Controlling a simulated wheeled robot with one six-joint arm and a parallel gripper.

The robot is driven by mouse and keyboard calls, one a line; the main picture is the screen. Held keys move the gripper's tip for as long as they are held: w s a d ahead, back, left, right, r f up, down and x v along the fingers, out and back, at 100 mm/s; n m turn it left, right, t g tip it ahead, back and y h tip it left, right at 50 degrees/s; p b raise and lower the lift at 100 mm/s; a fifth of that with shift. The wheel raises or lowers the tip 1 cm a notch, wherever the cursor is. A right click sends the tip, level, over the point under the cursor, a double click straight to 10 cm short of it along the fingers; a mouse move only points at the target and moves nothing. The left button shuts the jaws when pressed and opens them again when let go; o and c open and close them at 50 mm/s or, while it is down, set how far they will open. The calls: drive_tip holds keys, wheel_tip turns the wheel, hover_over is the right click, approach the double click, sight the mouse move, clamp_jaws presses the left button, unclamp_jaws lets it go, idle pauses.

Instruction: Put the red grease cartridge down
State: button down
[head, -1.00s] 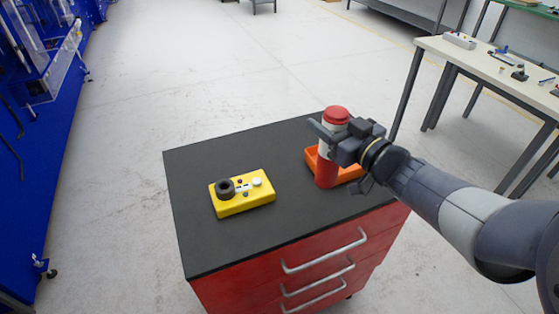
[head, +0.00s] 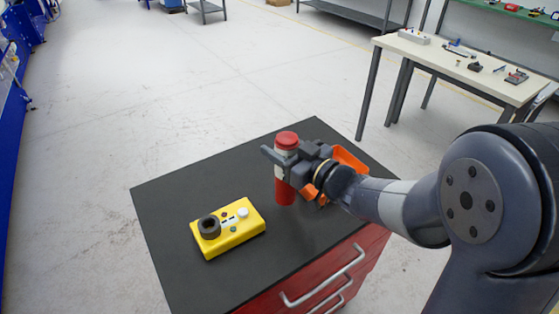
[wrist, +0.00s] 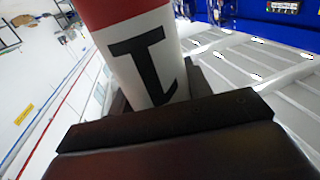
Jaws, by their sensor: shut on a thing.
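The red grease cartridge (head: 285,192) is upright, with a red cap, a pale label band and a red lower body. My gripper (head: 281,162) is shut on it at the label band, reaching in from the right. In the wrist view the cartridge (wrist: 145,60) shows its white label with a black mark between the jaws. The cartridge's lower end appears at or just above the black top of the red cabinet (head: 170,225); I cannot tell whether it touches. An orange tray (head: 348,158) lies behind my gripper, partly hidden by it.
A yellow block (head: 232,243) with a black ring (head: 209,226) and small knobs sits on the cabinet top, left of the cartridge. The black top between them and toward the back left is clear. A workbench (head: 440,62) with small items stands at the back right.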

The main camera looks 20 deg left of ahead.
drive_tip(key=shift+f, duration=1.7)
drive_tip(key=shift+f, duration=0.15)
drive_tip(key=c, duration=0.7)
unclamp_jaws()
drive_tip(key=b+v, duration=0.1)
drive_tip(key=v, duration=1.1)
drive_tip(key=shift+b, duration=0.4)
